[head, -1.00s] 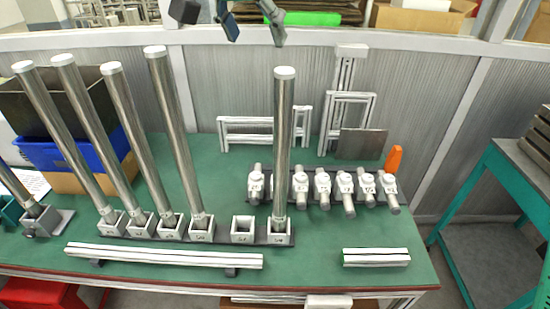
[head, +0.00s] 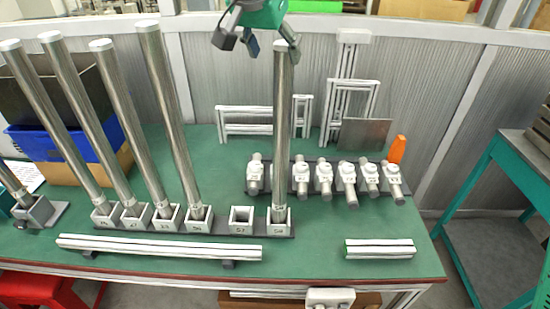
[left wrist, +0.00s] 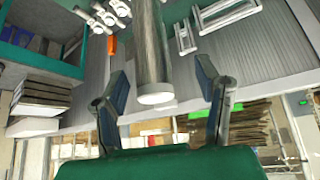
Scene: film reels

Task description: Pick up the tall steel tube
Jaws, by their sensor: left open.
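Several tall steel tubes with white caps stand in square sockets on the green table. One tube (head: 281,130) stands apart at the right end of the socket row, upright, beside an empty socket (head: 242,219). The others, such as one tube (head: 170,115), stand to its left and look tilted in the head view. My left gripper (head: 258,44) is open and empty at the top of the right-end tube; one finger overlaps its cap. In the left wrist view this tube (left wrist: 150,45) and its white cap show between the spread fingers (left wrist: 163,98). My right gripper is out of view.
Small metal fittings (head: 324,176) stand in a rack to the right of the tube. Pale aluminium bars (head: 160,249) lie in front. A blue bin (head: 75,150) stands behind the left tubes, and frames (head: 245,121) stand at the back.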

